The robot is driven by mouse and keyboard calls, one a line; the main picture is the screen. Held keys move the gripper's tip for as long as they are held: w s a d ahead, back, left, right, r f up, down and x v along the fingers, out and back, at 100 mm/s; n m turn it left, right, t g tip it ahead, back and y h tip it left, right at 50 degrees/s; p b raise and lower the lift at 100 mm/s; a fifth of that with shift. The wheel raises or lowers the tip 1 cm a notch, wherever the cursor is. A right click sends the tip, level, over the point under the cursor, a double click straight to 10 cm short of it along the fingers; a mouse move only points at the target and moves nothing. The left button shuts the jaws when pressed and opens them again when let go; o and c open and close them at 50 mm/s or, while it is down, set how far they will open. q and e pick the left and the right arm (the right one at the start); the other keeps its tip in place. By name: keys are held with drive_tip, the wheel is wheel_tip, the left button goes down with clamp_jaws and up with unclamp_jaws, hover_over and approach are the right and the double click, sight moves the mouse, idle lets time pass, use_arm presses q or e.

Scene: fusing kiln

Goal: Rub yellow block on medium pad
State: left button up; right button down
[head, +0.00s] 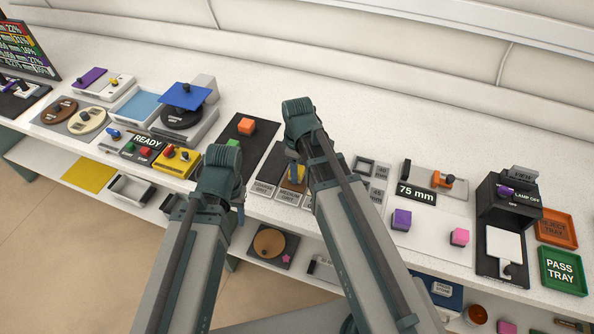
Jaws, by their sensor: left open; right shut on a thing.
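The yellow block (291,171) is held in my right gripper (297,174), which is shut on it, low over the brown medium pad (291,185). The arm hides much of the block, and I cannot tell whether it touches the pad. The medium grit label (289,197) lies in front of the pad, right of the coarse grit label (263,188). My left gripper (238,207) is open near the table's front edge, left of the pads; its fingers are mostly hidden by its own wrist.
An orange block (245,126) and a green block (233,143) sit on a dark mat behind my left gripper. A purple block (401,220) and a pink block (460,237) stand to the right. A yellow control box (177,161) is at left. The back strip of table is clear.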

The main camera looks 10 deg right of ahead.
drive_tip(key=shift+w+d, duration=0.45)
drive_tip(key=shift+w, duration=0.2)
drive_tip(key=shift+w+d, duration=0.65)
drive_tip(key=shift+w, duration=0.3)
drive_tip(key=shift+w+d, duration=0.6)
drive_tip(key=shift+w, duration=0.35)
drive_tip(key=shift+w, duration=0.1)
drive_tip(key=shift+w+d, duration=0.65)
drive_tip(key=shift+w, duration=0.15)
drive_tip(key=shift+s+a, duration=0.1)
drive_tip(key=shift+s, duration=0.05)
